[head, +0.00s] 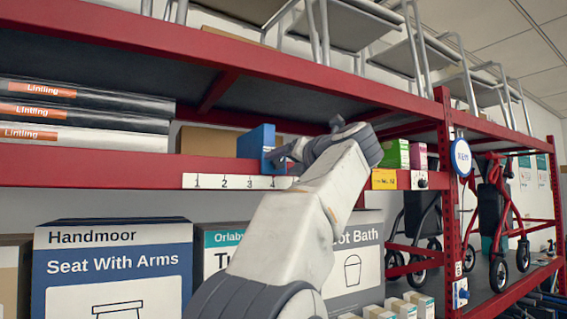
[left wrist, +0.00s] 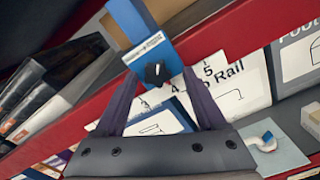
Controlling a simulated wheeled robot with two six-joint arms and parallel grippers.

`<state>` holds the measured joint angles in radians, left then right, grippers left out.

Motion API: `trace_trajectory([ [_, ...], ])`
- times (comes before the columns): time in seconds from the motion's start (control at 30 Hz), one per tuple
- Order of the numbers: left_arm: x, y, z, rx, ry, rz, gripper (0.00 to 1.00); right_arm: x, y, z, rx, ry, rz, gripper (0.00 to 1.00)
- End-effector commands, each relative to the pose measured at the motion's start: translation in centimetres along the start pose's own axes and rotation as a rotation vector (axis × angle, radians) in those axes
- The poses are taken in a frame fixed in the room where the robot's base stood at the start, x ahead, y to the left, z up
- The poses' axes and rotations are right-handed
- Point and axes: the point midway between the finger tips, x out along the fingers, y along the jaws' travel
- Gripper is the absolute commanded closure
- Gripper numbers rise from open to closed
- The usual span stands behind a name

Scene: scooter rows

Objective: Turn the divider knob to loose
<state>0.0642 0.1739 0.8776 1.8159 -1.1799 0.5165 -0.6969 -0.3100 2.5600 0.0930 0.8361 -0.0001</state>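My left gripper (head: 276,155) is right beside the divider in the head view. In the left wrist view its two dark fingers (left wrist: 161,76) are spread, with the knob between their tips and a visible gap on each side. The knob is hidden in the head view. My right gripper is not in view.
Lintling boxes (head: 80,115) lie at the shelf's left. Green (head: 395,154) and pink (head: 418,156) boxes stand right of my arm. A red upright (head: 450,200) bears a round blue sign (head: 461,157). Large cartons, including Seat With Arms (head: 112,265), stand below.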

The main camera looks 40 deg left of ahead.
Motion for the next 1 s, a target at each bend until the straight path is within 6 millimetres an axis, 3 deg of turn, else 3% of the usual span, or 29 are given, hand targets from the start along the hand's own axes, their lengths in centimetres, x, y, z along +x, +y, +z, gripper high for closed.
trace_trajectory([
  [0.37,-0.5,0.1,0.1,-0.002,-0.004,0.002,0.26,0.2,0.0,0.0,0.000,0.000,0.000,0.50],
  [0.8,-8.3,0.0,-0.1,-0.003,-0.005,-0.002,0.26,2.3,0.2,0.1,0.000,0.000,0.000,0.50],
  [1.0,-10.2,0.1,0.0,-0.001,-0.003,0.000,0.26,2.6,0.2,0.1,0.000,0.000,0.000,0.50],
])
